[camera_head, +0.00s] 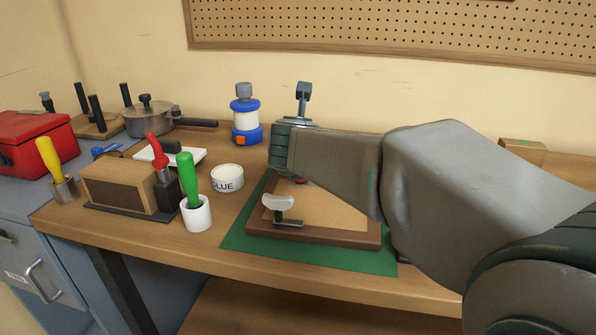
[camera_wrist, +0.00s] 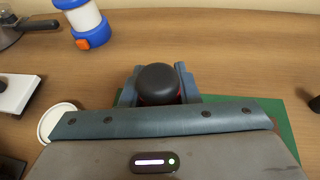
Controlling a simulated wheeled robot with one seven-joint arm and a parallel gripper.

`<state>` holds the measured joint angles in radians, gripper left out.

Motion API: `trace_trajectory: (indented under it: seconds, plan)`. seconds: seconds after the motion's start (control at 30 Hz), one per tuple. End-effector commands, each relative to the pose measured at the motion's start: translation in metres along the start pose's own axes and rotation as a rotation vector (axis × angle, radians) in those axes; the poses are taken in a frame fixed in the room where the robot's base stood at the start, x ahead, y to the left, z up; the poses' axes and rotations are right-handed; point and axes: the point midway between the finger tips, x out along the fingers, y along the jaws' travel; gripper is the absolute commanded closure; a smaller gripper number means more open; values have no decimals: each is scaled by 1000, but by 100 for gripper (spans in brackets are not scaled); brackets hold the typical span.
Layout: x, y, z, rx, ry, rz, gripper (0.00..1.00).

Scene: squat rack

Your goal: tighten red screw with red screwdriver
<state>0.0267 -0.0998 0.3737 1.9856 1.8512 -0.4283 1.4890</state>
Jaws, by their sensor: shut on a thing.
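My gripper (camera_head: 292,165) is over the back part of a brown wooden board (camera_head: 330,232). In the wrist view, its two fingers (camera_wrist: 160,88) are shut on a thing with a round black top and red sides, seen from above. I take it as the red screwdriver (camera_wrist: 158,78). A little red (camera_head: 301,181) shows under the gripper in the head view. The screwdriver's tip and the red screw are hidden by my gripper and arm. A small clamp with a pale paddle (camera_head: 278,202) sits on the board's front left.
The board lies on a green mat (camera_head: 238,236). To its left stand a green-handled tool (camera_head: 188,172) in a white cup, a glue tub (camera_head: 227,179) and a wooden block (camera_head: 115,186) beside a red handle (camera_head: 157,150). A blue-white lantern (camera_head: 246,112) stands behind.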

Motion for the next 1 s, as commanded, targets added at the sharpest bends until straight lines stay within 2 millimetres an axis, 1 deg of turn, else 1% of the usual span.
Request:
trace_trajectory:
  seconds: [0.37, 0.4, 0.47, 0.67, 0.73, 0.77, 0.93, 0.97, 1.0]
  plan:
    - [2, 0, -5, 0, 5, -1, 95]
    - [2, 0, -5, 0, 5, -1, 64]
    - [2, 0, -5, 0, 5, -1, 47]
    - [1, 0, -4, 0, 3, 0, 46]
    - [1, 0, -4, 0, 2, 0, 30]
    - [1, 0, -3, 0, 2, 0, 28]
    - [1, 0, -3, 0, 1, 0, 28]
    - [1, 0, -3, 0, 1, 0, 26]
    - [1, 0, -3, 0, 1, 0, 14]
